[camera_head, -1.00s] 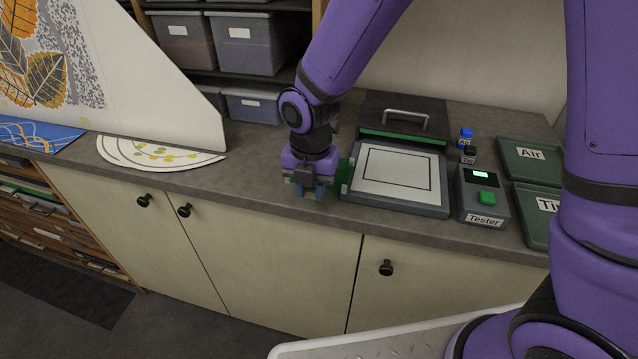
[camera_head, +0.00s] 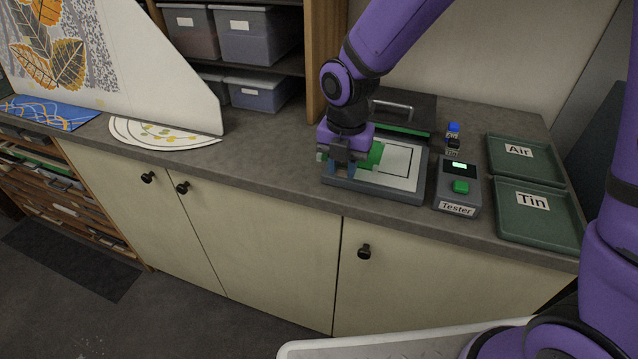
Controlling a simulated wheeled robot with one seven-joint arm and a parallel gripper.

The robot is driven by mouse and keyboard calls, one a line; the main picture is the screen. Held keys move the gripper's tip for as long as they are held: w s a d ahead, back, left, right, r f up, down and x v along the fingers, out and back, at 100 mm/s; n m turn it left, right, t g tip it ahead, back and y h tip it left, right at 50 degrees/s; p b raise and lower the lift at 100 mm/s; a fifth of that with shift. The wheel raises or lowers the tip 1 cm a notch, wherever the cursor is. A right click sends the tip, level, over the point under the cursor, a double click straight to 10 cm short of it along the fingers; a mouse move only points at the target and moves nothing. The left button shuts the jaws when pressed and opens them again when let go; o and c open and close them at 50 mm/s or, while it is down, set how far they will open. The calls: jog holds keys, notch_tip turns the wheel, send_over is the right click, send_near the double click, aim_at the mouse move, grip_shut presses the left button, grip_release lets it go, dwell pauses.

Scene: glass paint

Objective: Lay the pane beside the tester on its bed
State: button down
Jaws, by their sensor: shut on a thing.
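The tester (camera_head: 459,188) is a grey box with a lit screen, a green button and a "Tester" label. To its left is the bed (camera_head: 401,172), a white plate with a black outline in a grey frame. My gripper (camera_head: 341,174) is over the bed's left side, shut on the green pane (camera_head: 371,156). The pane shows to the right of the fingers, over the left part of the white plate. My gripper and the pane hide the left part of the outline. I cannot tell whether the pane touches the plate.
A raised dark lid (camera_head: 411,110) with a handle stands behind the bed. Two small bottles, one with a blue cap (camera_head: 453,127), stand behind the tester. Green "Air" (camera_head: 548,175) and "Tin" (camera_head: 562,238) trays lie at the right. Patterned round sheets (camera_head: 165,136) lie at the left.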

aim_at(378, 157)
jog(key=w+d, duration=0.1)
jog(key=d, duration=0.1)
jog(key=w+d+r, duration=0.1)
jog(key=d, duration=0.2)
jog(key=w+d, duration=0.2)
jog(key=shift+d+r, duration=0.4)
jog(key=shift+f, duration=2.3)
jog(key=shift+f, duration=0.55)
jog(key=c, duration=0.8)
grip_release()
